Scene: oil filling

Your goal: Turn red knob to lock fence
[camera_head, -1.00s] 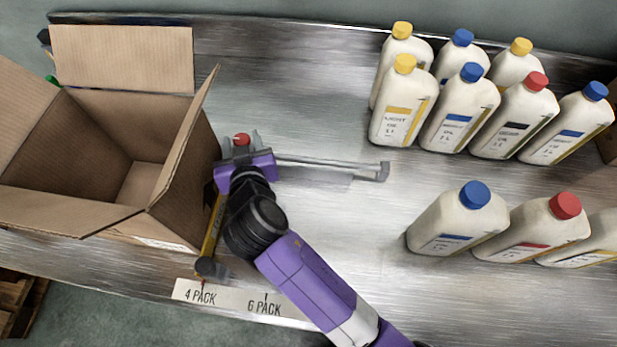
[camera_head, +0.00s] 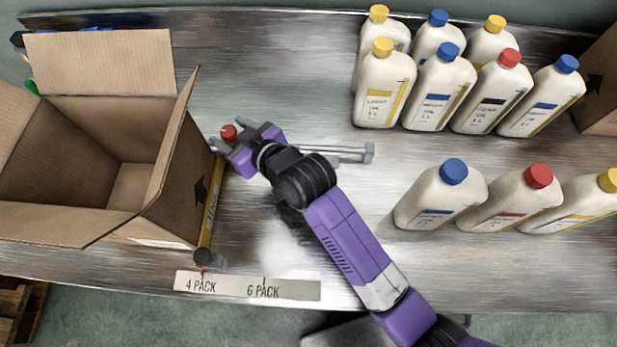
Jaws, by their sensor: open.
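The red knob (camera_head: 229,132) stands at the far end of the yellow fence (camera_head: 209,213), close to the right side of the cardboard box. My gripper (camera_head: 228,135) is open, and its two fingers lie on either side of the knob. I cannot tell whether the fingers touch it. The fence runs along the box's right side toward the table's front edge, where a dark round end piece shows. My purple and black arm comes in from the lower right and hides part of the metal rail (camera_head: 345,152) behind it.
An open cardboard box (camera_head: 122,225) with raised flaps stands at left. Several white bottles (camera_head: 432,92) with coloured caps stand at the back right, with more nearer the front right. A label strip (camera_head: 247,286) reads 4 PACK and 6 PACK. The metal table is clear at centre.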

